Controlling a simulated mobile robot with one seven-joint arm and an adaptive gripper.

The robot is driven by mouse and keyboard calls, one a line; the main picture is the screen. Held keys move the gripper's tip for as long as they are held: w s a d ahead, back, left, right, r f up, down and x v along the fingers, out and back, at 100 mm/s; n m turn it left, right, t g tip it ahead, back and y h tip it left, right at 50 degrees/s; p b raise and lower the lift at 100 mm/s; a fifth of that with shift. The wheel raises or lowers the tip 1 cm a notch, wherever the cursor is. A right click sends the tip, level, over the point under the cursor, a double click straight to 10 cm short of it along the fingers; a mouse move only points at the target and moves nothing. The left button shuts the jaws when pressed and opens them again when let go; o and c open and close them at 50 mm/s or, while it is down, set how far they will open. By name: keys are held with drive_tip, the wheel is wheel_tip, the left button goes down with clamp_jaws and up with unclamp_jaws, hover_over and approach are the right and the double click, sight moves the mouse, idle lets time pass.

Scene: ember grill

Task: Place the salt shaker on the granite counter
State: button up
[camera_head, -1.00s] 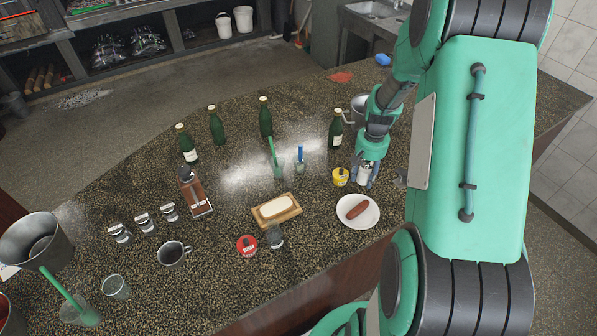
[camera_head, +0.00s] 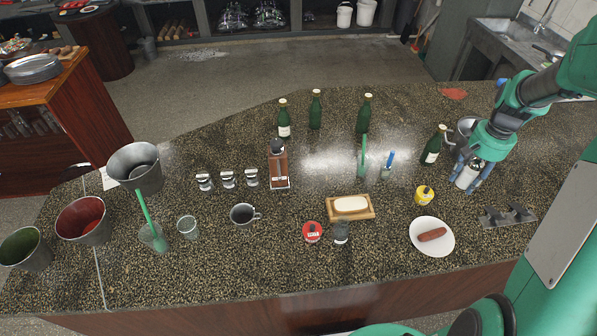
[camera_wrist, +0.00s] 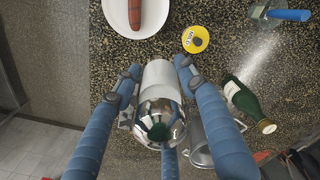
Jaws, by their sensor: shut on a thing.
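The salt shaker (camera_head: 467,176), a pale cylinder with a shiny metal top, is between the fingers of my gripper (camera_head: 470,181) over the right part of the granite counter (camera_head: 300,275). In the wrist view the shaker (camera_wrist: 158,95) fills the space between the blue fingers of my gripper (camera_wrist: 157,80), which is shut on it. Its domed metal end faces the camera. I cannot tell whether its base touches the counter.
A yellow tin (camera_head: 424,195) and a white plate (camera_head: 418,245) with a sausage are left of the gripper. A green bottle (camera_head: 434,146) and metal pot (camera_head: 464,132) stand close behind. A grey metal piece (camera_head: 507,216) lies to the right. Bare counter shows at the front middle.

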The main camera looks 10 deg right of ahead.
sight(477, 158)
drive_tip(key=r, duration=0.6)
drive_tip(key=shift+w+a, duration=0.15)
drive_tip(key=shift+a, duration=0.05)
drive_tip(key=w+a+n+p, duration=0.1)
drive_tip(key=w+a+n, duration=0.1)
drive_tip(key=w+a, duration=0.45)
drive_tip(key=w+a+n, duration=0.1)
drive_tip(key=w+a, duration=0.2)
drive_tip(key=a, duration=0.6)
drive_tip(key=w+a+n+p, duration=0.1)
drive_tip(key=w+a+n, duration=0.1)
drive_tip(key=w+a, duration=0.45)
drive_tip(key=a+n+p, duration=0.2)
drive_tip(key=a+n, duration=0.2)
drive_tip(key=a, duration=3)
drive_tip(key=s+a+n+p, duration=0.1)
drive_tip(key=s+a, duration=0.3)
drive_tip(key=a, duration=0.4)
drive_tip(key=s+a+n, duration=0.2)
drive_tip(key=s+a, duration=0.3)
drive_tip(key=a, duration=0.4)
drive_tip(key=s+a+n+p, duration=0.1)
drive_tip(key=s+a, duration=0.3)
drive_tip(key=a, duration=0.4)
drive_tip(key=s+a+n+p, duration=0.2)
drive_tip(key=s+a+n, duration=0.2)
drive_tip(key=s+a, duration=1.75)
wheel_tip(477, 158, down, 18)
drive_tip(key=s+d, duration=0.1)
drive_tip(key=d, duration=0.1)
